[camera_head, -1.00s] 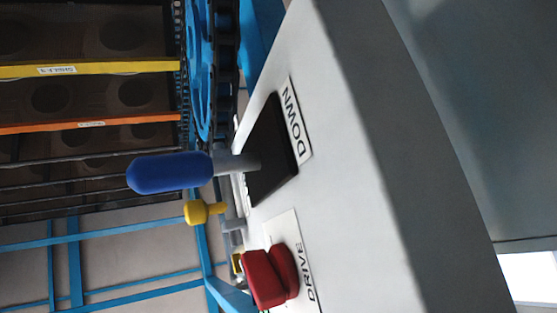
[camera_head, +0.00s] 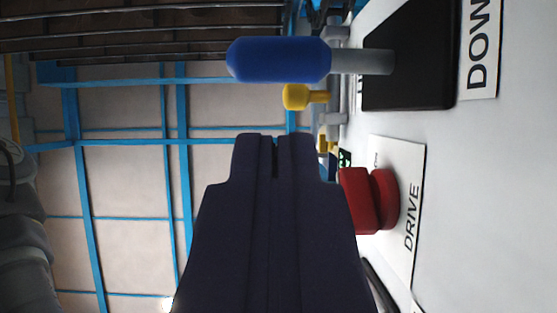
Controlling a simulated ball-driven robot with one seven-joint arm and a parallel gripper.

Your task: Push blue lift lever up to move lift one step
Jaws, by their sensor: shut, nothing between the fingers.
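The blue lift lever (camera_head: 278,60) has a thick blue handle on a grey shaft. The shaft comes out of a black slot plate (camera_head: 410,62) on the white panel, beside a label that reads "DOW", cut off by the frame edge. My gripper (camera_head: 275,140) is dark, shut and empty. It stands in the lower middle of the view, with its tips below the blue handle in the picture. A gap shows between the tips and the handle, so they appear apart.
A yellow knob (camera_head: 300,97) sits just below the blue lever. A red knob (camera_head: 367,200) with a "DRIVE" label (camera_head: 411,215) is right of my gripper. Blue frame bars (camera_head: 180,150) and dark racks (camera_head: 140,30) lie behind. The white panel (camera_head: 490,210) fills the right.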

